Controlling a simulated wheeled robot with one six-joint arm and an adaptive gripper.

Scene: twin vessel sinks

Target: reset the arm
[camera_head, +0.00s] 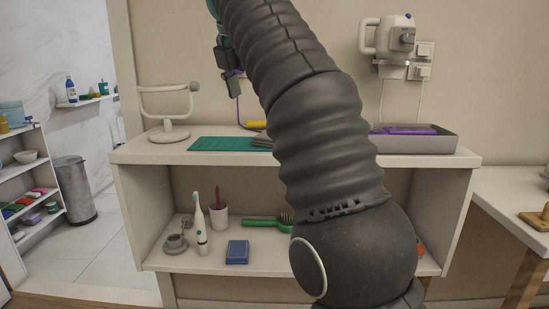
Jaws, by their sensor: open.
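My arm rises from the lower right and bends up to the left across the middle of the view, out past the top edge. Dark jointed parts of my gripper (229,70) show at the arm's left side, above the shelf top, partly hidden behind the arm. It is open, and I see nothing held in it. It appears clear of the counter below.
A white shelf unit (150,153) stands ahead, with a green mat (217,144), a white stand (170,134) and a grey tray (440,145) on top. An electric toothbrush (200,225), cup (218,215), blue box (237,252) and green brush (262,223) sit below. A hair dryer (388,36) hangs on the wall.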

